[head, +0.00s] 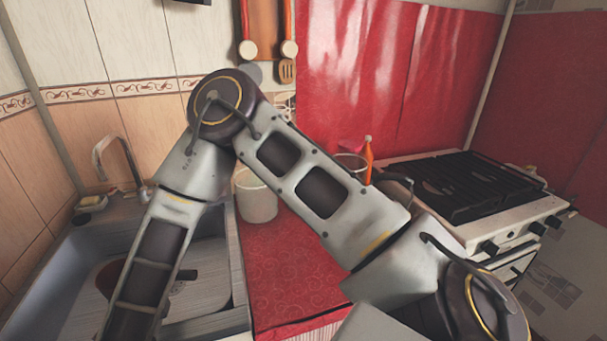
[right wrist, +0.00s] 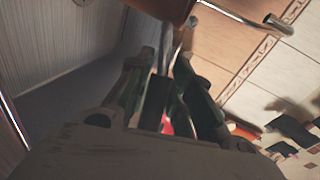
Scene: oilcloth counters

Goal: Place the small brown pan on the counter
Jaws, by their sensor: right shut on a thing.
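The small brown pan (head: 108,277) shows in the head view at the sink, partly hidden behind my right arm. In the right wrist view, the brown body of the pan (right wrist: 155,7) is at the top edge, just beyond the fingertips. My right gripper (right wrist: 170,58) is shut on the pan, seemingly at its handle, which is mostly hidden between the fingers. In the head view my right arm crosses the middle and hides this gripper. The red oilcloth counter (head: 285,265) lies right of the sink. My left gripper is in neither view.
The grey sink (head: 215,250) with a faucet (head: 120,155) is on the left. A pale pot (head: 257,200) stands at the back of the counter. An orange bottle (head: 368,160) is near the stove (head: 470,185) on the right. The front counter area looks clear.

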